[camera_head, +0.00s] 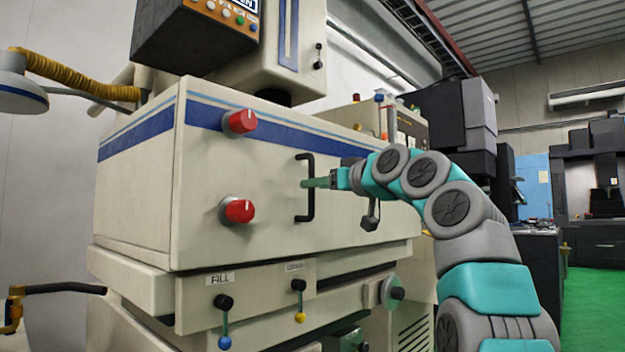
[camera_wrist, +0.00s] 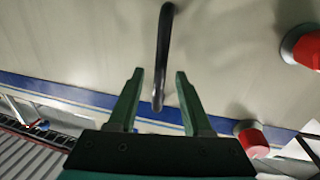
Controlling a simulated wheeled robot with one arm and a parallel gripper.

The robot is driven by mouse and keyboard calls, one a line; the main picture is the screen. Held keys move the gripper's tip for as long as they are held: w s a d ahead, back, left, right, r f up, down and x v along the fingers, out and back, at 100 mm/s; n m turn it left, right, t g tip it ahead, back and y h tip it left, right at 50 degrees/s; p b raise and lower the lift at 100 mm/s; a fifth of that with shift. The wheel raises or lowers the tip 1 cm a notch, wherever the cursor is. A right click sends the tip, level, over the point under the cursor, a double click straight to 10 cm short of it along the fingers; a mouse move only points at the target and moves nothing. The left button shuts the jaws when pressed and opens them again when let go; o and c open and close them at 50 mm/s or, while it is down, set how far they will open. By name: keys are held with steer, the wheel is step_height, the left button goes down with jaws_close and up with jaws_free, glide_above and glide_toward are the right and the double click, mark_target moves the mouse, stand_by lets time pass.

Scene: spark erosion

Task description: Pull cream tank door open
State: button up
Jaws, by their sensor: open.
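The cream tank door (camera_head: 230,175) has a blue stripe along its top and appears shut. Its black upright bar handle (camera_head: 311,205) is on the front face; it also shows in the wrist view (camera_wrist: 165,40). My gripper (camera_head: 305,183) is at the handle's middle height, its green fingers pointing at the door. In the wrist view my gripper (camera_wrist: 158,76) is open, one finger on each side of the handle, with gaps visible on both sides. I cannot tell how deep the bar sits between the fingers.
Two red knobs (camera_head: 239,122) (camera_head: 238,211) stick out of the door left of the handle. A dark lever (camera_head: 371,213) hangs to its right, close below my arm. Small levers (camera_head: 224,318) and a handwheel (camera_head: 390,292) are below. A control box (camera_head: 195,35) overhangs above.

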mark_target(311, 211)
steer(key=shift+p+x, duration=0.55)
steer(key=shift+x, duration=0.95)
steer(key=shift+c, duration=0.2)
jaws_close()
steer(key=shift+f, duration=0.1)
